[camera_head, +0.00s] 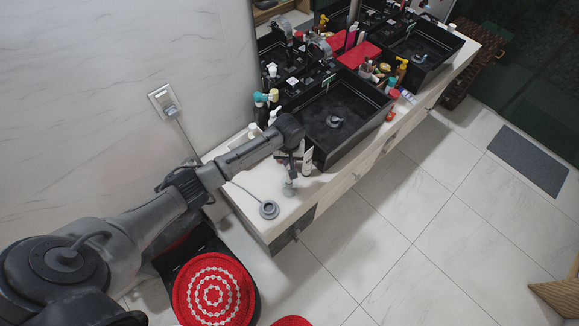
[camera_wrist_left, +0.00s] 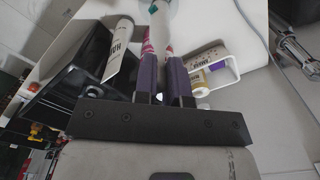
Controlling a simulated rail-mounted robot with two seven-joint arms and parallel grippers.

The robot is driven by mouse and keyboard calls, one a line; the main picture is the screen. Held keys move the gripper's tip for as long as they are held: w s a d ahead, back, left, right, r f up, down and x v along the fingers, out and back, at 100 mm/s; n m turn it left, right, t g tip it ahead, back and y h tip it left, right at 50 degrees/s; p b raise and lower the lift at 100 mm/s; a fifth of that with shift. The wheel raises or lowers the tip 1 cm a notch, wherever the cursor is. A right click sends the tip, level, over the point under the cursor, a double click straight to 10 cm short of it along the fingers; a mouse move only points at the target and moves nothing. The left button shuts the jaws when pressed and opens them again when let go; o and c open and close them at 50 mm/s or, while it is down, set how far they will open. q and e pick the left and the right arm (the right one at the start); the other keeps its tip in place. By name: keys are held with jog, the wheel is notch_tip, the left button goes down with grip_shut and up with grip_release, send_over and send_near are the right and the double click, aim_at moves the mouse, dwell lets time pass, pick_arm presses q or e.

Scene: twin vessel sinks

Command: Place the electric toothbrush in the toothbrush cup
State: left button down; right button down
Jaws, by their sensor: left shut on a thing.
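My left gripper (camera_head: 290,172) is over the near end of the white counter, pointing down. In the left wrist view its two purple-grey fingers (camera_wrist_left: 165,80) are shut on a slim white shaft, which I take as the electric toothbrush (camera_wrist_left: 161,35). A teal part shows near the shaft's far end at the top edge. In the head view a pale rounded piece (camera_head: 289,188) shows just under the fingers; I cannot tell whether it is the toothbrush's end or a cup. I cannot clearly make out the toothbrush cup. My right gripper is not in view.
A round grey base (camera_head: 269,209) with a cord sits near the counter's front edge. A black vessel sink (camera_head: 345,118) is beside the gripper. A white tube (camera_wrist_left: 118,50) and a white wire holder (camera_wrist_left: 232,68) with bottles flank the fingers. A red patterned stool (camera_head: 213,290) stands below.

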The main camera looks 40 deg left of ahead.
aim_at(289, 167)
pick_arm(q)
jog(key=shift+f, duration=2.1)
jog(key=c, duration=1.2)
grip_release()
